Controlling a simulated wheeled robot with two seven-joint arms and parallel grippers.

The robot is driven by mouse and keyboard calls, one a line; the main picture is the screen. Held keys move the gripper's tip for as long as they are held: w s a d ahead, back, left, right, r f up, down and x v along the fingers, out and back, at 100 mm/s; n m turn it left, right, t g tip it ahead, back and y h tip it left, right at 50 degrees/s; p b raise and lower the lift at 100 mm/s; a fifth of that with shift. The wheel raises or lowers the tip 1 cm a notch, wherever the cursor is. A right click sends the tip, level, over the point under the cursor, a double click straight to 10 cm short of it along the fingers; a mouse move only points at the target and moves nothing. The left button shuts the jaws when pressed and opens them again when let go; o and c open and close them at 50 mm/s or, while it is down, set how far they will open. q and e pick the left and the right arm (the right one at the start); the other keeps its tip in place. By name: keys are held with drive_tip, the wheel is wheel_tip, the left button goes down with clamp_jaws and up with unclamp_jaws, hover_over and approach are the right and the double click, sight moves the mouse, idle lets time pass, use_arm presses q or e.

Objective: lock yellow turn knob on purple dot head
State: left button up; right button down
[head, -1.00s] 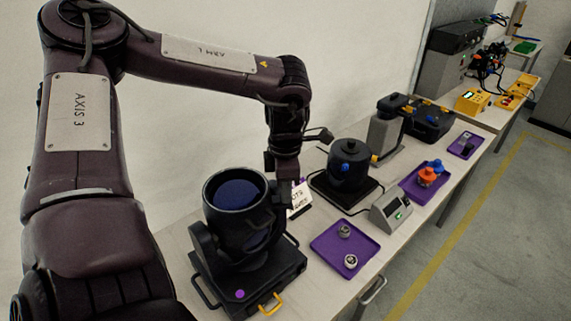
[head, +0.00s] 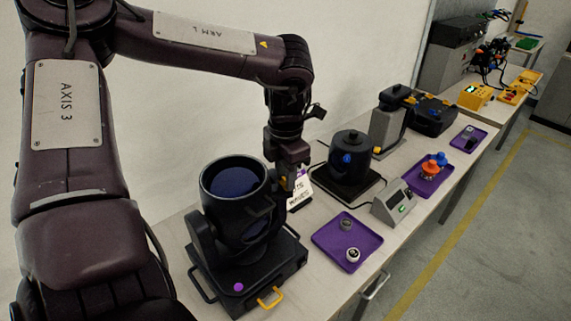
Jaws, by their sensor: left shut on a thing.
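A black par can head (head: 222,200) stands on a black base at the near end of the bench, its open end facing up. A purple dot (head: 238,287) is on the base's front, beside a yellow loop handle (head: 270,297). I cannot pick out the yellow turn knob on this head. My left gripper (head: 290,186) is pointing down just to the right of the head, in front of a white card (head: 300,191). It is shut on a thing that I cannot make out. My right gripper is not in view.
A purple tray (head: 323,237) with two small metal parts lies to the right. A further purple tray (head: 421,189) holds orange and blue knobs.

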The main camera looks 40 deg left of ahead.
use_arm(q)
drive_tip(key=n+b, duration=0.1)
drive_tip(key=n, duration=0.1)
drive_tip(key=shift+f+n, duration=0.15)
drive_tip(key=shift+n, duration=0.25)
drive_tip(key=n+b, duration=0.2)
drive_tip(key=n, duration=0.1)
drive_tip(key=shift+n, duration=0.3)
drive_tip(key=n+b, duration=0.1)
drive_tip(key=n, duration=0.2)
drive_tip(key=shift+n+b, duration=0.5)
drive_tip(key=shift+n, duration=1.2)
drive_tip(key=o, duration=0.8)
drive_tip(key=shift+o, duration=1)
drive_tip(key=shift+w+d, duration=0.1)
